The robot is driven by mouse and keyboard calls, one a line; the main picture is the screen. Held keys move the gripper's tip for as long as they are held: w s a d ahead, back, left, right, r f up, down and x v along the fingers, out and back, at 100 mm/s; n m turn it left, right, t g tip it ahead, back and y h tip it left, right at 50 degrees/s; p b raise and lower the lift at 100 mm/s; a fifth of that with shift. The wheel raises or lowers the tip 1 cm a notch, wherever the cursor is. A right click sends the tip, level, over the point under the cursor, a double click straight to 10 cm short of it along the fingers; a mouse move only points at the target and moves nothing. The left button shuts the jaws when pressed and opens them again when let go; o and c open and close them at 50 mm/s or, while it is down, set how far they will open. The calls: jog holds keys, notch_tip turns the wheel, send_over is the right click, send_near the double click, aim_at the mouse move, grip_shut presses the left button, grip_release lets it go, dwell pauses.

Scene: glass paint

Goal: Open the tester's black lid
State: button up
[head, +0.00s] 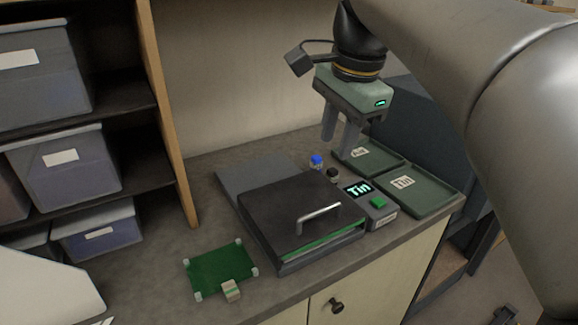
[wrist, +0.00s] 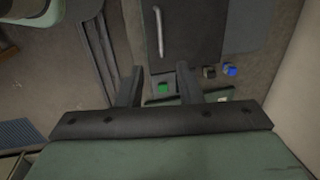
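The tester's black lid (head: 285,207) lies flat over the tester on the counter, with a silver bar handle (head: 318,217) near its front edge. A strip of green shows under that edge. In the wrist view the lid (wrist: 196,35) and its handle (wrist: 158,32) are at the top, beyond my fingertips. My gripper (head: 342,135) is in the air above the tester's right end, to the right of and higher than the handle. Its two fingers stand apart with nothing between them, also in the wrist view (wrist: 160,85).
A display and green button (head: 378,202) sit right of the lid, with blue (head: 316,161) and black (head: 333,174) knobs behind. Two green trays (head: 422,190) lie at right. A green board (head: 222,270) lies at front left. Shelves with bins (head: 62,165) stand left.

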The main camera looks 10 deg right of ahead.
aim_at(317, 211)
jog(key=w+f, duration=0.1)
jog(key=f, duration=0.4)
jog(key=w+f, duration=0.1)
jog(key=f, duration=0.5)
jog(key=w+a+f, duration=0.1)
jog(key=f, duration=0.4)
jog(key=shift+w+a+f, duration=0.1)
jog(key=shift+f, duration=0.3)
grip_shut()
